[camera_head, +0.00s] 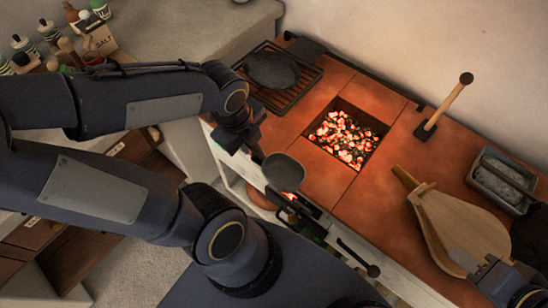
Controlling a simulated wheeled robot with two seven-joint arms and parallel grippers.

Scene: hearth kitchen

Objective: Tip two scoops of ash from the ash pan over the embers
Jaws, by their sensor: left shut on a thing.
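The embers (345,138) glow orange and white in a square pit in the red-tiled hearth top. The ash pan (482,180) is a grey metal tray at the right, with a pale grey heap of ash (505,172) in it. My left gripper (246,141) is shut on the short handle of a dark round scoop (284,172). The scoop is near the hearth's front edge, left of and below the pit in the picture. I cannot tell whether it holds ash. My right gripper (487,276) is at the bottom right, by the bellows; its jaw opening is unclear.
Wooden bellows (458,226) lie between the pit and my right gripper. A wooden-handled tool (445,105) stands right of the pit. A dark round object (272,70) sits on a grill rack (303,78) at the back left. Tiles around the pit are clear.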

